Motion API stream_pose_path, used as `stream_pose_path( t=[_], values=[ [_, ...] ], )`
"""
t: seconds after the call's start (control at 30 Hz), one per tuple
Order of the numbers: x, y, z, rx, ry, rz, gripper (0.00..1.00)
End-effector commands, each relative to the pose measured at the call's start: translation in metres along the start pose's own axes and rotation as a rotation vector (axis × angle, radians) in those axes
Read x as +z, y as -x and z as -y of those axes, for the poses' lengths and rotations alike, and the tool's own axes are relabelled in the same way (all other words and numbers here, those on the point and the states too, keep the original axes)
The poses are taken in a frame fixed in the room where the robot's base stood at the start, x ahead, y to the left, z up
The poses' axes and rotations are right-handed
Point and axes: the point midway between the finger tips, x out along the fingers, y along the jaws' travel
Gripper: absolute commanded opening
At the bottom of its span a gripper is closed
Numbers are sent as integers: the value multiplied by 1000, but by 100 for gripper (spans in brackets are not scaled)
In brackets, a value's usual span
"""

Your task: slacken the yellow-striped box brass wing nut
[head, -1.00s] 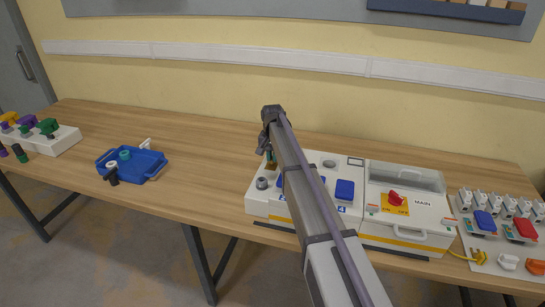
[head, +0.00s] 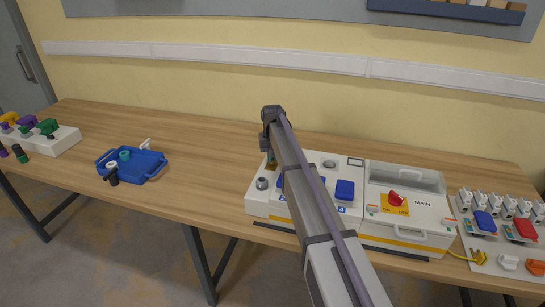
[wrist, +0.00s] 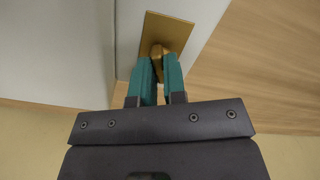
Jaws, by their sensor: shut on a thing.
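My gripper (wrist: 160,60) has teal fingers, shut on the brass wing nut (wrist: 157,49) in the wrist view. The nut sits in front of a brass-coloured plate (wrist: 180,30) on a pale box face, and the fingers partly cover it. In the head view, the white box with the yellow stripe (head: 400,244) stands on the table. My arm crosses in front of it, and my gripper is over its left part. The nut is hidden there.
A red switch (head: 393,198) and blue socket covers (head: 345,189) are on the boxes. A blue tray (head: 150,172) with small parts lies to the left. A panel of plugs and breakers (head: 490,225) is at the right. The table between tray and boxes is clear.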

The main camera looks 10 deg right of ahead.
Motion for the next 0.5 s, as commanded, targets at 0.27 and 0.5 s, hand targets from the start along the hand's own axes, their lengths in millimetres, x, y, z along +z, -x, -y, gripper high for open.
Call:
stream_pose_path(
  t=[0.27, 0.5],
  values=[
    [0, 0, 0, 0, 261, 0, 0],
    [0, 0, 0, 0, 489, 0, 0]
  ],
)
